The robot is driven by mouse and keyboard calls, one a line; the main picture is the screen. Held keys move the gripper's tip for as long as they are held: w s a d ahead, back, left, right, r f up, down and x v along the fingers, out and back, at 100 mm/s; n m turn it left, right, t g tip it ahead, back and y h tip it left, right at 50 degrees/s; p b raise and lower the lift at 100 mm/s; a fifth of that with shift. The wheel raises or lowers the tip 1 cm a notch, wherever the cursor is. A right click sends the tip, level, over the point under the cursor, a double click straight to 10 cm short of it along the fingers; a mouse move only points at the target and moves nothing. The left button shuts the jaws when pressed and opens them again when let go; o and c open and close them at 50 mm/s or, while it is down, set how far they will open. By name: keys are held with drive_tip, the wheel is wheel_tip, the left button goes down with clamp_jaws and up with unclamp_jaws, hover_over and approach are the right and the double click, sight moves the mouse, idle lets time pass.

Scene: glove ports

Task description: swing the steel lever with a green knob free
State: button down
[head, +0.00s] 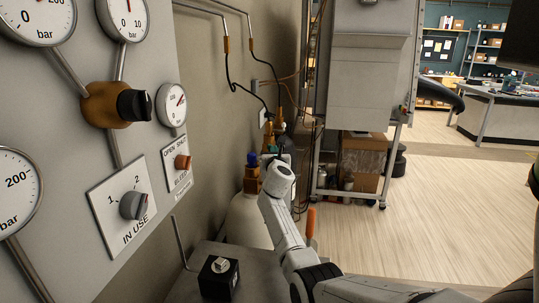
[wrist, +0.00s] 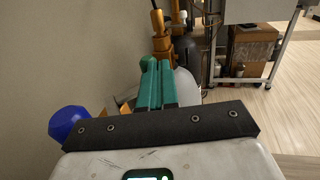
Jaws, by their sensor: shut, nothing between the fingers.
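A rounded green thing (wrist: 147,62) shows in the wrist view, just past and left of my fingertips, partly hidden by them. It may be the green knob; I cannot tell whether it touches the fingers. I cannot make out a steel lever in either view. My gripper (wrist: 157,66) has its two teal fingers side by side, shut and empty, pointing ahead along the wall. In the head view my arm reaches to the gas bottles, and its wrist hides most of the gripper.
A blue knob (wrist: 68,122) is close at the gripper's left; it also shows in the head view (head: 253,158). A pale gas bottle (head: 246,220) stands below. The gauge panel (head: 60,130) is at left, a wheeled frame (head: 318,165) beyond. The floor (head: 450,200) at right is clear.

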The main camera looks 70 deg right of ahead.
drive_tip(key=shift+b+x, duration=1.2)
drive_tip(key=shift+x, duration=0.2)
drive_tip(key=shift+w+d, duration=0.15)
drive_tip(key=shift+w, duration=0.05)
drive_tip(key=p+v, duration=0.5)
drive_tip(key=v, duration=0.6)
drive_tip(key=shift+p, duration=0.4)
drive_tip(key=shift+f, duration=0.1)
